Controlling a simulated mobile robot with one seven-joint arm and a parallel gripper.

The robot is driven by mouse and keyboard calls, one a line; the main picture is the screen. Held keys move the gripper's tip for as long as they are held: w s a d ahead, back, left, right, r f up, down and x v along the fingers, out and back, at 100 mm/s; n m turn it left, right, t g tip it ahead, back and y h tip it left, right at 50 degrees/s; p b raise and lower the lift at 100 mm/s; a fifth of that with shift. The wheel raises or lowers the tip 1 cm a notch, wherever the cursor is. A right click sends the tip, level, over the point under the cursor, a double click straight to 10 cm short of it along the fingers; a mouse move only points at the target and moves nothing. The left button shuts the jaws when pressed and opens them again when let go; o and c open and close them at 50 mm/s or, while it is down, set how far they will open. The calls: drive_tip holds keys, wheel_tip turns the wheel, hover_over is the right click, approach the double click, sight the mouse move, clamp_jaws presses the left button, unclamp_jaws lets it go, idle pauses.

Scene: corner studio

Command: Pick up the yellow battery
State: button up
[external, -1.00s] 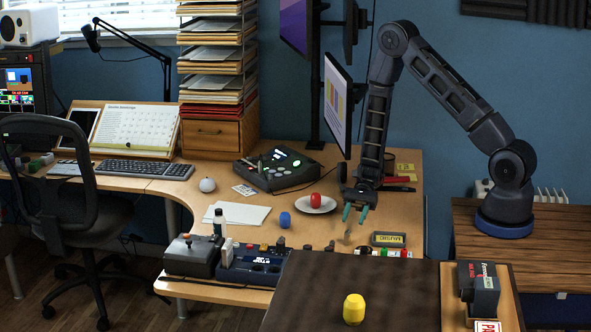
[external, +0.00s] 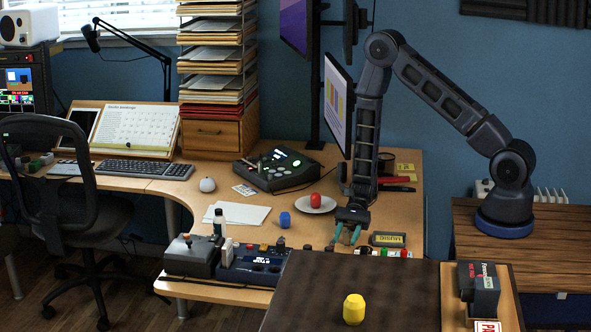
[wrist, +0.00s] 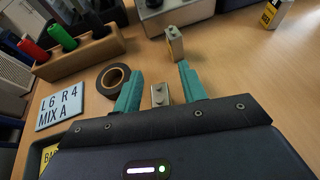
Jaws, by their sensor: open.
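My gripper (external: 347,235) is low over the front right of the desk, its teal fingers open and pointing down. In the wrist view my gripper (wrist: 158,88) has a small battery-like block (wrist: 160,95) with two round terminals between its fingers, with gaps on both sides. Its top looks dull grey-tan; its sides are mostly hidden. A second upright tan block with a terminal (wrist: 174,44) stands just beyond the fingertips. I cannot tell for sure which is the yellow battery. A bright yellow barrel-shaped object (external: 354,309) stands apart on the dark table in front.
A black tape roll (wrist: 113,79) and a lettered card (wrist: 62,107) lie left of the fingers in the wrist view. A wooden rack (wrist: 84,52) with coloured pegs is farther left. A monitor (external: 338,104) stands beside my arm. A plate (external: 328,209) with a red object is nearby.

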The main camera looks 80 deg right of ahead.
clamp_jaws()
drive_tip(key=shift+r, duration=0.1)
wheel_tip(320, 180, up, 20)
idle(0.8)
